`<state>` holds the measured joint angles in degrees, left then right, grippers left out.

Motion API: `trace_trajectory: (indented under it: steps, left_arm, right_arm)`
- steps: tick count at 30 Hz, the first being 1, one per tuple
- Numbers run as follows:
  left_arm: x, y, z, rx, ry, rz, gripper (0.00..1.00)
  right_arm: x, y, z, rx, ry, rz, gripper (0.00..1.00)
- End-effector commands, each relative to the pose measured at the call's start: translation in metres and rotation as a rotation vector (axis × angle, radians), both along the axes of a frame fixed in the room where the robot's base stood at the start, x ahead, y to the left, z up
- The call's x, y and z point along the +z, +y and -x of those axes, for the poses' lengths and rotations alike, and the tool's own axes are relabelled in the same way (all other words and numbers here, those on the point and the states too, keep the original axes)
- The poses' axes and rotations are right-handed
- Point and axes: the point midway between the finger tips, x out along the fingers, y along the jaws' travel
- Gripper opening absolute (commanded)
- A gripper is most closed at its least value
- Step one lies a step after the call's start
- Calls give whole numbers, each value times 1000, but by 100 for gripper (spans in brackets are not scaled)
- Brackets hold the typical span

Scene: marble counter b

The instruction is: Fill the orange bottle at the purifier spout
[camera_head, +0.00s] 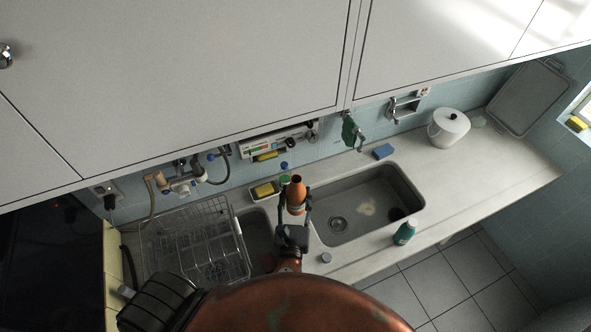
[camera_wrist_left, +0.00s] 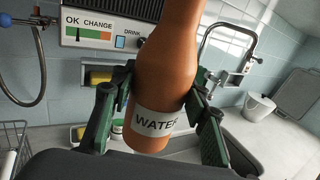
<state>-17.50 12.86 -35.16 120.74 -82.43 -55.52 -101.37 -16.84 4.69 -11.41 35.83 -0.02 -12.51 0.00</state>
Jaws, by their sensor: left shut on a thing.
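The orange bottle (camera_head: 296,193) stands upright in my left gripper (camera_head: 294,212), over the sink area. In the left wrist view the bottle (camera_wrist_left: 165,75) has a white "WATER" label, and the fingers of my gripper (camera_wrist_left: 158,105) close on both its sides. Its top is out of that view; from the head its mouth looks dark. The purifier (camera_head: 290,138) is a white box on the wall behind the bottle; its panel (camera_wrist_left: 95,30) reads "OK CHANGE" and "DRINK", with a blue button (camera_wrist_left: 121,42). I cannot clearly make out its spout. My right gripper is not in view.
A sink basin (camera_head: 362,212) lies right of the bottle, a wire dish rack (camera_head: 190,245) left. A teal bottle (camera_head: 404,232) stands at the front edge. Wall cabinets (camera_head: 200,70) overhang; the right counter is mostly clear.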

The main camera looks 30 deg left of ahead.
Motion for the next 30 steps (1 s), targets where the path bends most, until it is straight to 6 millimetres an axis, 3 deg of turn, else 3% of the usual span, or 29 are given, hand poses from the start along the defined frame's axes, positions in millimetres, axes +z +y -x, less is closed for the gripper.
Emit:
trace_trajectory:
  steps: [1,3,9,17,30]
  left_arm:
    - [22,0,-1,22,-1,3,18]
    - [34,0,-2,47,0,2,18]
    - [52,0,-3,93,0,1,18]
    - [52,7,-8,103,-1,-3,18]
    - [52,38,-35,102,-2,-2,18]
  right_arm:
    - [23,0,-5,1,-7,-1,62]
    - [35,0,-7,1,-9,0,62]
    - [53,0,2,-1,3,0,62]
    - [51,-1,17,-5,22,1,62]
    - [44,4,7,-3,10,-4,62]
